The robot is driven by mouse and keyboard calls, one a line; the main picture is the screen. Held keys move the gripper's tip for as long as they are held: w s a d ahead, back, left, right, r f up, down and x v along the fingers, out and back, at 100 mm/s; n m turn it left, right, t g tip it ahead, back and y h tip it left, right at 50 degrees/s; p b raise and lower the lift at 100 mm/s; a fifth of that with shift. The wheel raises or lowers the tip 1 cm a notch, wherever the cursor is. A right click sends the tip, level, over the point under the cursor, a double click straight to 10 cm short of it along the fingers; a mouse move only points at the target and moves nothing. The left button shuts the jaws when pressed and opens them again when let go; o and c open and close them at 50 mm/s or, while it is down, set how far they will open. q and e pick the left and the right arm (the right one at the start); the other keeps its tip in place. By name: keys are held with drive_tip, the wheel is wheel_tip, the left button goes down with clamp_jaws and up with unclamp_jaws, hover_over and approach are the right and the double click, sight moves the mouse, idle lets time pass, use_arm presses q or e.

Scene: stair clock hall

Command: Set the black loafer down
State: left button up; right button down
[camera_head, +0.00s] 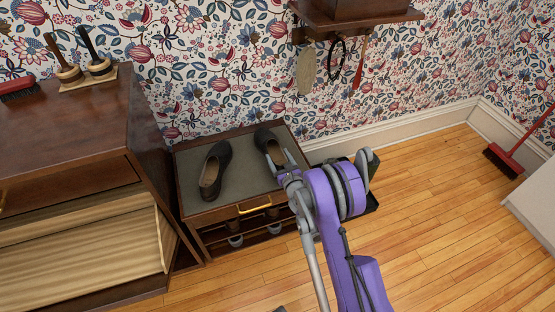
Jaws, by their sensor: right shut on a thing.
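A black loafer (267,138) with a tan inside is at the right part of the low shoe cabinet's grey top (190,164). My right gripper (284,162) is at its near end and shut on it; the fingers partly hide that end. I cannot tell whether this shoe touches the grey top or is just above it. A second black loafer (222,153) stands on the grey top to the left, apart from the first. My left gripper is not in view.
A brown cabinet (75,125) with an open drawer stands at left, bearing a red brush (18,88) and wooden-based tools (68,72). A wall shelf (352,20) with hanging items is above right. A red broom (505,160) leans right.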

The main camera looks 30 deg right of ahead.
drive_tip(key=shift+f, duration=0.3)
unclamp_jaws()
drive_tip(key=shift+r, duration=0.1)
